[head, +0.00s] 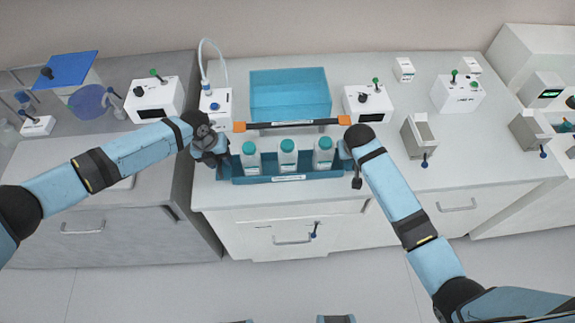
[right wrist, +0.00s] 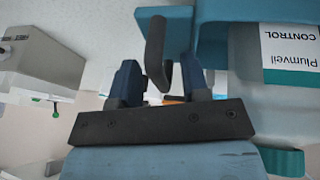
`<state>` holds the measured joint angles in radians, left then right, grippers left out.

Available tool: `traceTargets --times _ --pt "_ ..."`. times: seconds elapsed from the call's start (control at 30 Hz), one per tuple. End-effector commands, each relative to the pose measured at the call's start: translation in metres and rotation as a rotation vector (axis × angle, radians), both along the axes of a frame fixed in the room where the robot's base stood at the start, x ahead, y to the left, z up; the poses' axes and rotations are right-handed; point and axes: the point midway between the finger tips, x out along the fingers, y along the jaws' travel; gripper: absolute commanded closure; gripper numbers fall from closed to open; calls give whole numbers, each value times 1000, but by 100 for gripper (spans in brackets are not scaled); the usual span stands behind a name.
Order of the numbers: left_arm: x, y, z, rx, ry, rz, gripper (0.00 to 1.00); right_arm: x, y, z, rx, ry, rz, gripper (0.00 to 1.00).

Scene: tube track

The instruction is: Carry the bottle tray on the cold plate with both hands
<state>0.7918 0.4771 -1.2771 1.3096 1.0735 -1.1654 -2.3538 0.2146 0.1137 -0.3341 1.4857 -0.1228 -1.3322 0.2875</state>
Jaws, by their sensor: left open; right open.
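The bottle tray (head: 250,180) is blue and sits near the front edge of the white counter. It holds three upright white bottles (head: 288,157) with green caps. My left gripper (head: 224,161) is at the tray's left end; its fingertips are hard to make out. My right gripper (head: 347,150) is at the right end, partly hidden by its own arm. In the right wrist view, its open fingers (right wrist: 163,82) stand on either side of the tray's dark handle (right wrist: 155,50). A bottle label shows beside them. I cannot tell which surface is the cold plate.
A dark bar with orange ends (head: 291,125) lies behind the bottles. Behind it stands a clear blue box (head: 290,92). White devices flank it, at left (head: 216,104) and right (head: 367,103). A grey holder (head: 420,137) stands right of the tray, with bare counter around it.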

Motion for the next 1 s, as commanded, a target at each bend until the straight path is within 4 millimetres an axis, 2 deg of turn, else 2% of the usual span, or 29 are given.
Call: traceTargets --times 0.13,0.3,0.73,1.0 --pt "0 0 0 0 0 0 61 0 0 0 0 0 0 60" --pt "0 0 0 0 0 0 100 0 0 0 0 0 0 99" --pt "1 0 4 -1 -1 1 100 0 0 5 0 -2 0 100" --pt "1 0 26 -1 -1 1 100 0 0 26 -1 -2 0 100"
